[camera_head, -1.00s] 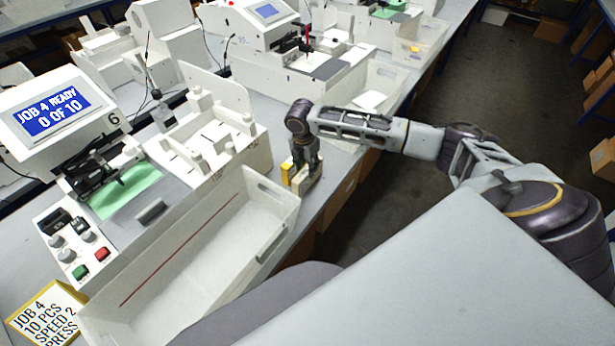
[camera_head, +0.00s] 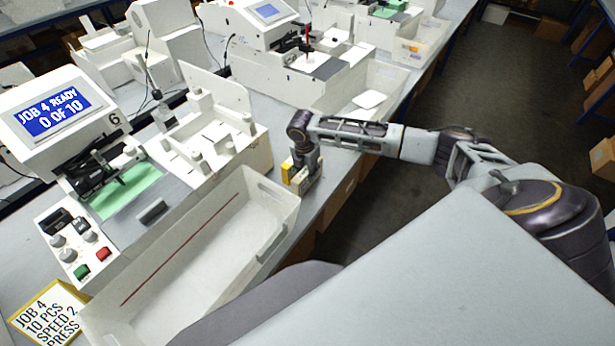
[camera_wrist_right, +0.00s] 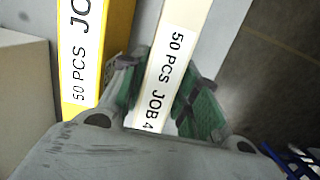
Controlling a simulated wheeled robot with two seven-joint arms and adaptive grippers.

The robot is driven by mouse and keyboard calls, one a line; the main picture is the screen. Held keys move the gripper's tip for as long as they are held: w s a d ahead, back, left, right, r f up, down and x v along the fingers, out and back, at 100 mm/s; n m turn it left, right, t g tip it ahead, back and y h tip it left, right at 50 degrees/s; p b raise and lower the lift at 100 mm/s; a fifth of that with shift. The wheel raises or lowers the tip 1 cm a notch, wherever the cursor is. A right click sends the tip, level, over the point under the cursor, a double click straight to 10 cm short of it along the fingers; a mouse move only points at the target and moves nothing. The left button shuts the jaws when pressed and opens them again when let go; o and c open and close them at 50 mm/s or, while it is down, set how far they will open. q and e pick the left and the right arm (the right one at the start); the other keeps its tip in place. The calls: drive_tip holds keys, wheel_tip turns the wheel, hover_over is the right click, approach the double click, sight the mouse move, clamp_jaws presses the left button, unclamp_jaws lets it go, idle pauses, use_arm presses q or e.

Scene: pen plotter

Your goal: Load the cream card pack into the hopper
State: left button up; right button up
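The cream card pack (camera_wrist_right: 172,62), marked "50 PCS JOB 4", stands between the green finger pads of my right gripper (camera_wrist_right: 164,92) in the right wrist view. The fingers are close to both sides of it; I cannot tell whether they press on it. In the head view my right gripper (camera_head: 303,168) points down at the packs by the table edge and mostly hides the cream one. A yellow pack (camera_wrist_right: 92,45) stands just left of it, also visible in the head view (camera_head: 290,172). The white feeder with posts, likely the hopper (camera_head: 215,140), is left of the gripper. My left gripper is not in view.
A long white tray (camera_head: 262,228) lies in front of the feeder. The machine (camera_head: 52,112) reads "JOB 4 READY 0 OF 10". A job card (camera_head: 48,312) lies at lower left. Other machines (camera_head: 300,75) stand behind. An open aisle (camera_head: 480,90) is on the right.

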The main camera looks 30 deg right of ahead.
clamp_jaws()
drive_tip(key=shift+r, duration=0.1)
drive_tip(key=shift+r+b, duration=0.3)
drive_tip(key=shift+r, duration=4.6)
